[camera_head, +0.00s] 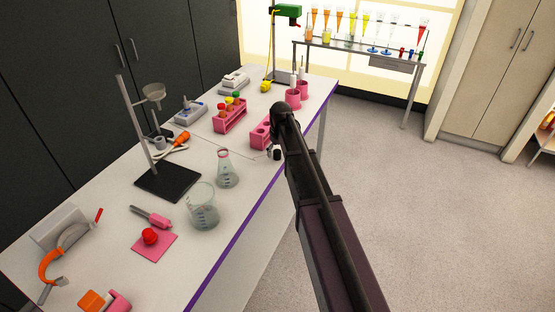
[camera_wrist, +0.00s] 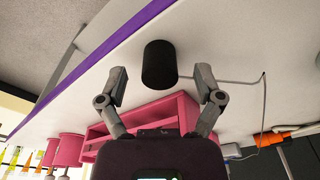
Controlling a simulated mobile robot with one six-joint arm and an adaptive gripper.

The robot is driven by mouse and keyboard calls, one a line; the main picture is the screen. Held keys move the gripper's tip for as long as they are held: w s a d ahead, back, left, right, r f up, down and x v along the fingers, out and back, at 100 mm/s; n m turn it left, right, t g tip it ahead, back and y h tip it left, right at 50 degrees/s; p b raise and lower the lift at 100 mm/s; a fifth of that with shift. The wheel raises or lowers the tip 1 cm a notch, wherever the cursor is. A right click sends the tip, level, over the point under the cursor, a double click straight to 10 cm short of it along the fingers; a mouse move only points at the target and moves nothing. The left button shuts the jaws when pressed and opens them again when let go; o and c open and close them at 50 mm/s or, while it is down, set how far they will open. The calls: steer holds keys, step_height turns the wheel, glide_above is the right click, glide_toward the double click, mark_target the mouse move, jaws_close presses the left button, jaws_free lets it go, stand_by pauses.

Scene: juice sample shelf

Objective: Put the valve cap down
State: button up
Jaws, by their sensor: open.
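A black cylinder (camera_wrist: 158,66), which I take to be the valve cap, is on the white bench top in the wrist view. My gripper (camera_wrist: 160,74) is open, with one finger on each side of the cylinder and a visible gap at both sides. In the head view a small dark piece (camera_head: 277,154) shows at the bench edge beside the end of my arm, and it looks like the same cap. My arm hides most of the gripper there.
A pink rack (camera_wrist: 150,115) is close to my fingers; it also shows in the head view (camera_head: 260,134). A thin grey line runs over the bench near the cap. A flask (camera_head: 227,170) and a beaker (camera_head: 202,210) stand nearby. Pink cups (camera_head: 293,98) stand farther back.

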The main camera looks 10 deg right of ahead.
steer(key=shift+f+b, duration=0.35)
steer(key=shift+f, duration=0.25)
steer(key=c, duration=1)
